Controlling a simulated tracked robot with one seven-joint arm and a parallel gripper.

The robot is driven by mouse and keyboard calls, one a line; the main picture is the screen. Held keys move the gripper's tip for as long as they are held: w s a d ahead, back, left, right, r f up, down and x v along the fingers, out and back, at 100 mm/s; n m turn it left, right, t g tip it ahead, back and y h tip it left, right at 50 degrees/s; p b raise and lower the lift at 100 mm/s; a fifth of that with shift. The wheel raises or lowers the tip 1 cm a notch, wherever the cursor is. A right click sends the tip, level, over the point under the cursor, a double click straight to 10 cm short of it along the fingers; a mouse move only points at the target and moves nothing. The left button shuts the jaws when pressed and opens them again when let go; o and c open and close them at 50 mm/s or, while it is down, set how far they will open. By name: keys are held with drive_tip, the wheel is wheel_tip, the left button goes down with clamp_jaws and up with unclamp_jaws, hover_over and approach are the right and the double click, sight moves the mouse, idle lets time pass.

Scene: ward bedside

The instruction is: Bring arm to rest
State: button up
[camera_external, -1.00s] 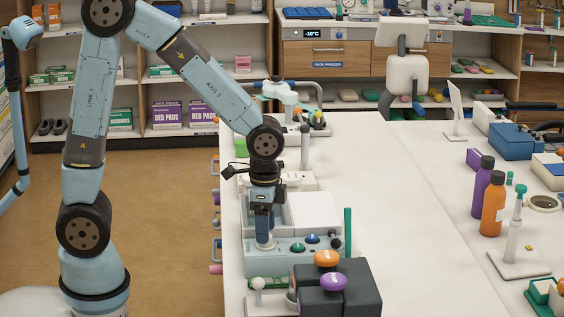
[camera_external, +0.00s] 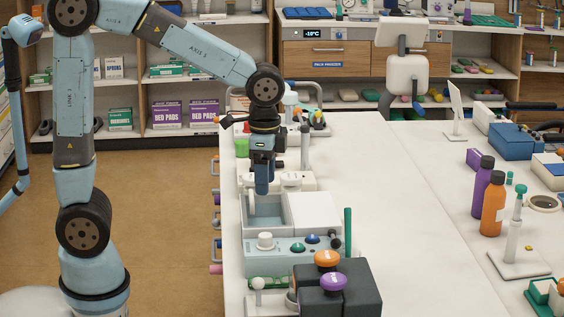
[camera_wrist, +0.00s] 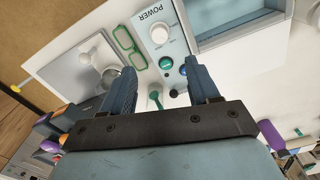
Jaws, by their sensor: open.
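My arm reaches over the white table from the left in the external view. My gripper (camera_external: 263,188) points down above the grey open basin of the light blue unit (camera_external: 262,251), clear of the unit's white knob (camera_external: 265,240). In the wrist view my gripper (camera_wrist: 160,85) shows two blue fingers spread apart with nothing held between them. Beyond the fingers lie the white knob marked POWER (camera_wrist: 159,33), a teal button (camera_wrist: 166,63) and a green-framed item (camera_wrist: 129,45).
A dark block with orange (camera_external: 327,258) and purple (camera_external: 333,281) knobs stands at the table's front. A green upright rod (camera_external: 348,231) is beside it. Purple and orange bottles (camera_external: 493,206) stand at right. The middle of the white table (camera_external: 400,220) is clear.

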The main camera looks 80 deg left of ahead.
drive_tip(key=s+r+n+t, duration=0.1)
drive_tip(key=s+r, duration=0.3)
drive_tip(key=s, duration=0.5)
drive_tip(key=s+r+n+t, duration=0.2)
drive_tip(key=s+r+t, duration=0.2)
drive_tip(key=s, duration=0.6)
drive_tip(key=shift+d+t, duration=0.25)
drive_tip(key=shift+t, duration=0.05)
idle(1.0)
